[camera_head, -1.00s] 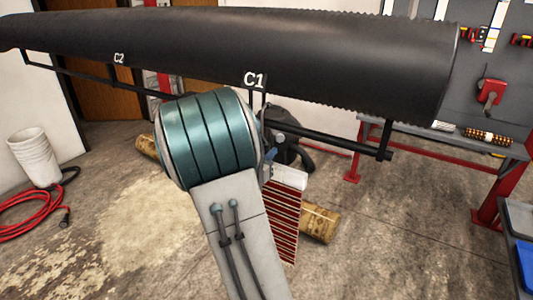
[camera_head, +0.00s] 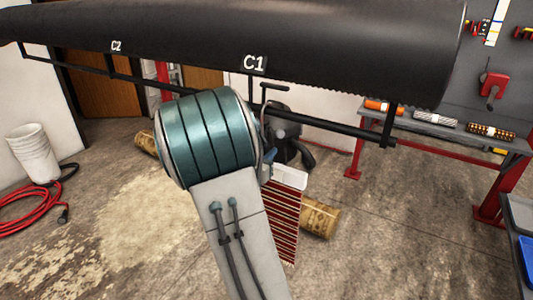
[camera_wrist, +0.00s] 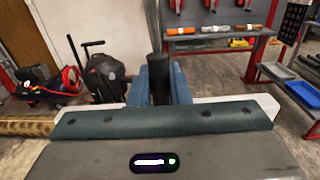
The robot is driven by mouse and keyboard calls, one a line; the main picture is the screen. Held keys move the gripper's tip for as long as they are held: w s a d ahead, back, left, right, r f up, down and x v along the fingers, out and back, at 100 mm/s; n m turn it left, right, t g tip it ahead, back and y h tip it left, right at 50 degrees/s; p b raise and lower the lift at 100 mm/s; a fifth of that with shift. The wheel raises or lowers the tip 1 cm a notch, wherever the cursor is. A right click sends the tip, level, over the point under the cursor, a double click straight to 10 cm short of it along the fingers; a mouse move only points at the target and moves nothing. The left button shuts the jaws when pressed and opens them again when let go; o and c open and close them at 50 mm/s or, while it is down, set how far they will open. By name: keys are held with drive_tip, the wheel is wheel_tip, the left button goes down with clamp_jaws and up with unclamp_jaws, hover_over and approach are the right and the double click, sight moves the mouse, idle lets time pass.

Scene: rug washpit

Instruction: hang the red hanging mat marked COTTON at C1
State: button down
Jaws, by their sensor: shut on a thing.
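The red striped mat (camera_head: 282,225) hangs below my gripper (camera_head: 267,158) in the head view, with a white strip (camera_head: 290,176) at its top. No COTTON marking is readable. In the wrist view, my gripper's blue fingers (camera_wrist: 160,84) are shut on a dark upright piece, and white ends (camera_wrist: 265,101) show behind the teal bar. The C1 label (camera_head: 254,63) is on the dark rail structure, above and slightly left of the mat, with a bent black peg (camera_head: 275,87) beside it. My arm hides part of the rail and the mat's left side.
A large black roll (camera_head: 350,45) spans the top of the head view, above the black rail (camera_head: 340,128). The C2 label (camera_head: 116,46) is farther left. A bench with rolls (camera_head: 435,118) stands right. A black vacuum (camera_head: 288,135), white bucket (camera_head: 33,152) and red hose (camera_head: 30,205) are around.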

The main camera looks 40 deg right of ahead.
drive_tip(key=c, duration=1.3)
unclamp_jaws()
drive_tip(key=shift+a, duration=0.1)
drive_tip(key=b+v, duration=0.2)
drive_tip(key=v, duration=1.2)
drive_tip(key=s+f+m+g+y, duration=0.2)
drive_tip(key=s+m+g+y, duration=0.1)
drive_tip(key=s+m, duration=0.3)
drive_tip(key=s+f+m+g+y, duration=0.3)
drive_tip(key=s+m+g, duration=0.1)
drive_tip(key=s+m, duration=0.25)
drive_tip(key=s+a+m+t+y, duration=0.1)
drive_tip(key=a+m+y, duration=0.2)
drive_tip(key=a, duration=0.2)
drive_tip(key=s+a+m+t+y, duration=0.1)
drive_tip(key=a+m+y, duration=0.2)
drive_tip(key=a+y, duration=0.1)
drive_tip(key=s+a+m+t+y, duration=0.1)
drive_tip(key=a+m+y, duration=0.2)
drive_tip(key=a, duration=0.3)
drive_tip(key=shift+s+a+r+m+y, duration=0.25)
drive_tip(key=shift+s+r+m+y, duration=0.05)
drive_tip(key=shift+m, duration=0.25)
